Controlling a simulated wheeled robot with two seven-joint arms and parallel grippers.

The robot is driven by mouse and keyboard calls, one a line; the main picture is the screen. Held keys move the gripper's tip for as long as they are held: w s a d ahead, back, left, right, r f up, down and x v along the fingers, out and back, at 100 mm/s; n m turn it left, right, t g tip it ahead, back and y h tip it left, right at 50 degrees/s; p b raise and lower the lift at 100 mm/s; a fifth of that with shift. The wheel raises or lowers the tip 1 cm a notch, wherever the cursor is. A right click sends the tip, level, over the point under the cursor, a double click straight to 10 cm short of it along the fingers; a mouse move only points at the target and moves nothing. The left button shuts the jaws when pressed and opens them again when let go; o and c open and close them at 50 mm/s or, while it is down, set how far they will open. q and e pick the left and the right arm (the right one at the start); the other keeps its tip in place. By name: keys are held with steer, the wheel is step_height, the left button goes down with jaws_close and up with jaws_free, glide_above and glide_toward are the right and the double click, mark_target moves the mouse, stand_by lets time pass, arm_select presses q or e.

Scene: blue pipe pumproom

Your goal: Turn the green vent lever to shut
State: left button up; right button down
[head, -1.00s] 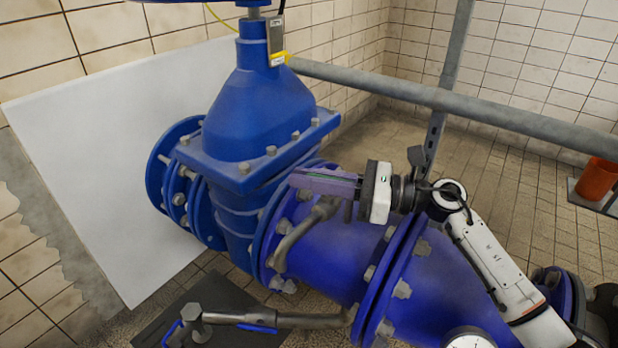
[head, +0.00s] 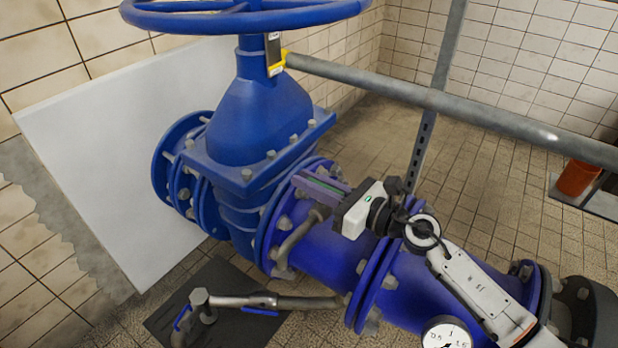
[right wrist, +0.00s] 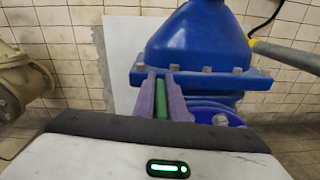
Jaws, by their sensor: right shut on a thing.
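The green vent lever shows as a green strip (right wrist: 160,100) between the purple fingers of my right gripper (right wrist: 162,88) in the right wrist view. In the head view, my right gripper (head: 306,181) is above the blue pipe, just right of the big valve body. Its purple fingers are shut on the lever, and a thin green edge (head: 322,189) shows between them. The fingers hide most of the lever, and its pivot cannot be made out. My left gripper is in neither view.
The blue valve (head: 255,110) with its large handwheel (head: 245,18) stands behind and left. A grey rail (head: 450,108) crosses behind my right arm. A bent grey pipe (head: 300,235) is below the gripper. A gauge (head: 447,335) sits lower right. Tiled floor lies open behind.

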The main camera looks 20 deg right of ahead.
steer(key=c, duration=1.8)
jaws_free()
steer(key=shift+c, duration=0.2)
arm_select(q)
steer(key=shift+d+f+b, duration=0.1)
steer(key=shift+b, duration=0.5)
arm_select(e)
steer(key=v, duration=1)
steer(key=shift+s+d+r, duration=0.1)
